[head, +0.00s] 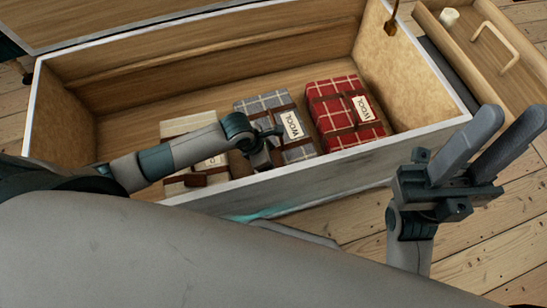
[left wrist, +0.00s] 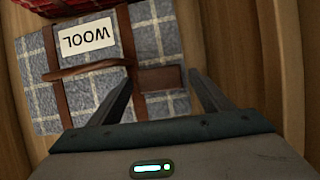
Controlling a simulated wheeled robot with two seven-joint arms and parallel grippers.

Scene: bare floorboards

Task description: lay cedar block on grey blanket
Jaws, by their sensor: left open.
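The grey blanket (head: 275,105) is a plaid bundle with brown straps and a WOOL label, lying in the chest; it also fills much of the left wrist view (left wrist: 165,40). A small brown block (left wrist: 160,79), which looks like the cedar block, lies flat on it beside a strap. My left gripper (left wrist: 160,80) is open, with a finger on either side of the block. In the head view, my left gripper (head: 262,160) is low at the blanket's near left and hides the block. My right gripper (head: 514,114) is open and empty, outside the chest at the right.
The open chest (head: 275,185) has a pale front wall close to my left gripper. A red plaid blanket (head: 325,100) lies right of the grey one, a cream blanket (head: 190,125) left. A wooden tray (head: 470,52) with a handle and a white object (head: 449,17) is at the upper right.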

